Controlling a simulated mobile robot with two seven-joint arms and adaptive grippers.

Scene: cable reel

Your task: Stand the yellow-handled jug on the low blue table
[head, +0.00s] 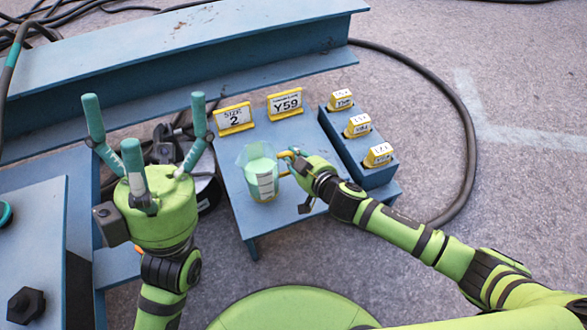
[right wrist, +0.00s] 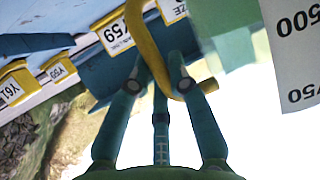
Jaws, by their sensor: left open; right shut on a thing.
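The jug (head: 260,179) is a pale green, translucent vessel with a white label and a yellow handle. In the head view it appears over the low blue table (head: 237,207), near its left front; I cannot tell whether its base touches the top. My right gripper (head: 293,165) is shut on the yellow handle (right wrist: 152,48), which passes between its fingers in the right wrist view. The jug's label (right wrist: 298,52) shows at the right of that view, looking upright in the head view. My left gripper (head: 143,130) is open and empty, fingers up, left of the table.
Two yellow-framed signs, "SIZE 2" (head: 233,118) and "Y59" (head: 285,104), stand at the table's back. A blue block with several yellow tags (head: 360,143) is on its right. A blue beam (head: 185,60) lies behind; a dark cable (head: 465,130) curves right.

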